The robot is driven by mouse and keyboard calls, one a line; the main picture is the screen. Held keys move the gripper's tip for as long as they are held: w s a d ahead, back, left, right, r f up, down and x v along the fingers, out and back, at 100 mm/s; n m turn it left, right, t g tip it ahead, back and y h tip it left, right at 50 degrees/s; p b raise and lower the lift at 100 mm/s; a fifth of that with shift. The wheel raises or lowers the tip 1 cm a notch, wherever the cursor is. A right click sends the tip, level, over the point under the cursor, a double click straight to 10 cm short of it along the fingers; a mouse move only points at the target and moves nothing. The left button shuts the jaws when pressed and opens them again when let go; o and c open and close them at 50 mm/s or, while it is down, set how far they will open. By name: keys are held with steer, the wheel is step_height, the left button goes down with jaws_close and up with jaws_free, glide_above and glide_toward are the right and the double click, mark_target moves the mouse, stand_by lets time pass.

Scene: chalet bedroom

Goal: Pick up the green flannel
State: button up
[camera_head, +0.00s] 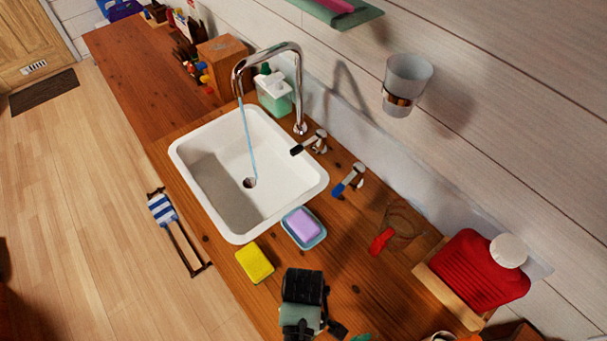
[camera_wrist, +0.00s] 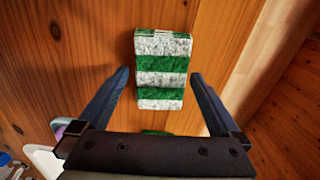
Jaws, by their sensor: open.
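The green flannel (camera_wrist: 162,64) is a folded cloth with green and grey-white stripes, lying flat on the wooden counter in the wrist view. My gripper (camera_wrist: 160,76) is open, with one finger on each side of the flannel and nothing held. I cannot tell how high the fingertips are above the counter. In the head view my gripper shows from above at the bottom, and its fingertips are hard to make out. A small green patch at the bottom edge there may be the flannel; most of it is out of frame.
The wooden counter (camera_head: 222,276) holds a white sink (camera_head: 208,190) with a running tap (camera_head: 290,52), a yellow sponge (camera_head: 255,263), purple soap (camera_head: 303,224) in a dish and a red hot-water bottle (camera_head: 478,268). A towel rail (camera_head: 185,247) hangs off the front edge.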

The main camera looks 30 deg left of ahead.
steer(key=c, duration=1.2)
steer(key=shift+o, duration=0.2)
steer(key=shift+r, duration=0.1)
step_height(320, 180, up, 10)
